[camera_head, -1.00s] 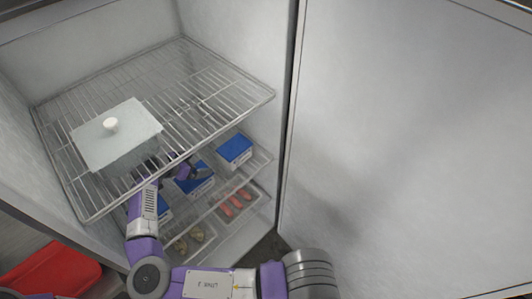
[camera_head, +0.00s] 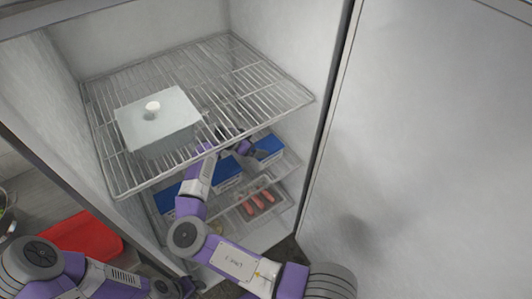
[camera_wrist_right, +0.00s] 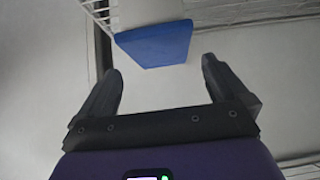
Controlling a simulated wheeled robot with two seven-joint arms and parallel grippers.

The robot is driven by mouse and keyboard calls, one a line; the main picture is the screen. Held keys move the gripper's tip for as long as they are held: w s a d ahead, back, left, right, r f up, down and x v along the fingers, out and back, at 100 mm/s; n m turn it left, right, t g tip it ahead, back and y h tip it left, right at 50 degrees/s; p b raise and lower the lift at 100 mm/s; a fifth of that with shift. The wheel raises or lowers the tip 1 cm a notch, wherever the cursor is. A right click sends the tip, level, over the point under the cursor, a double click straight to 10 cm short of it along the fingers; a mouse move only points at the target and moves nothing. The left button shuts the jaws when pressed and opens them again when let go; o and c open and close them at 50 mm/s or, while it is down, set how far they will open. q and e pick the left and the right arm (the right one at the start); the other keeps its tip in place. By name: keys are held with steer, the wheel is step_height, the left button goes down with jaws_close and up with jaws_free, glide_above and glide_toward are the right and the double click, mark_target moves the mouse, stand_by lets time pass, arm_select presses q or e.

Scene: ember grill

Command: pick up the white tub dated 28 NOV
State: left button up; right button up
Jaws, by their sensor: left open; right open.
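Several white tubs with blue lids sit on the shelf below the top rack in the head view: a right one (camera_head: 268,149), a middle one (camera_head: 227,172) and a left one (camera_head: 163,201). No date can be read on any. My right gripper (camera_head: 238,149) reaches in under the top rack, close to the middle and right tubs, partly hidden by the wires. In the right wrist view its fingers (camera_wrist_right: 160,66) are open and empty, with a blue-lidded tub (camera_wrist_right: 154,45) ahead between the tips. My left gripper (camera_head: 180,287) is low outside the fridge, away from the tubs.
A grey box with a white knob (camera_head: 160,122) stands on the wire top rack (camera_head: 245,80) above the tubs. A tray of pinkish-red items (camera_head: 257,202) is on the lower shelf. The open door (camera_head: 430,150) bounds the right. A red object (camera_head: 82,236) lies outside at left.

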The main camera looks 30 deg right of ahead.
mark_target(266, 146)
steer(key=x, duration=0.5)
steer(key=shift+d+b, duration=0.25)
steer(key=shift+b, duration=0.05)
steer(key=c, duration=1.6)
steer(key=shift+c, duration=0.5)
steer(key=shift+r, duration=0.15)
